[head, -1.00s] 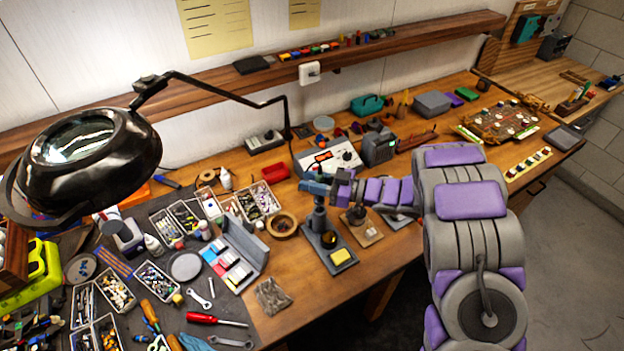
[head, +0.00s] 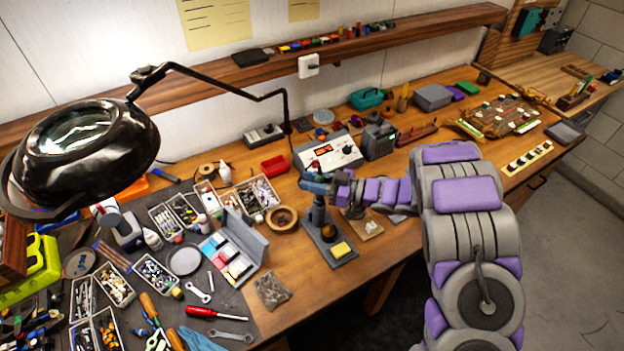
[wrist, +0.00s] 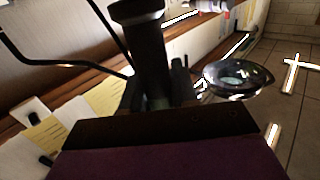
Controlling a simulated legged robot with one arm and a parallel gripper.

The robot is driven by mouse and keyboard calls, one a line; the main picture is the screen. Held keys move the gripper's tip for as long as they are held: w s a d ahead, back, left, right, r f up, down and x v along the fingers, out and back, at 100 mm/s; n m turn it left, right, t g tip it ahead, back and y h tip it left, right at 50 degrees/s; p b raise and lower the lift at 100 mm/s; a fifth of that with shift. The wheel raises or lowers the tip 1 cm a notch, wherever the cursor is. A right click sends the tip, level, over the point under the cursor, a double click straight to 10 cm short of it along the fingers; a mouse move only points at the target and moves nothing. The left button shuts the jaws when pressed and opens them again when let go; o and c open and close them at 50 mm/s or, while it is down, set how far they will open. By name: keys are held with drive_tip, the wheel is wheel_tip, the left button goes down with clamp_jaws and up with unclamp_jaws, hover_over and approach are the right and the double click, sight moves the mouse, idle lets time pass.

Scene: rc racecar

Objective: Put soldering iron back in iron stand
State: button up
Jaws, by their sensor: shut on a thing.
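The iron stand (head: 322,249) has a grey base with a yellow sponge and a brass-coloured part, and stands near the bench's front edge. My gripper (head: 316,186) is above it, shut on the soldering iron (wrist: 143,45). In the wrist view the iron's dark, thick body sits between the fingers. In the head view a dark upright shape runs from the gripper down to the stand. I cannot tell there where iron ends and holder begins, or whether the tip is inside. The iron's lower end is hidden.
A soldering station (head: 330,152) stands behind the gripper. A wooden ring-shaped bowl (head: 282,218) and a grey case (head: 240,240) lie left of the stand. A small board (head: 362,229) is close on its right. A magnifier lamp (head: 85,150) hangs at the left.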

drive_tip(key=shift+f, duration=0.45)
drive_tip(key=o, duration=1.4)
drive_tip(key=shift+o, duration=0.2)
drive_tip(key=s+d+r+p, duration=0.1)
drive_tip(key=d+r, duration=0.1)
drive_tip(key=d, duration=0.5)
drive_tip(key=shift+s, duration=0.15)
idle(1.0)
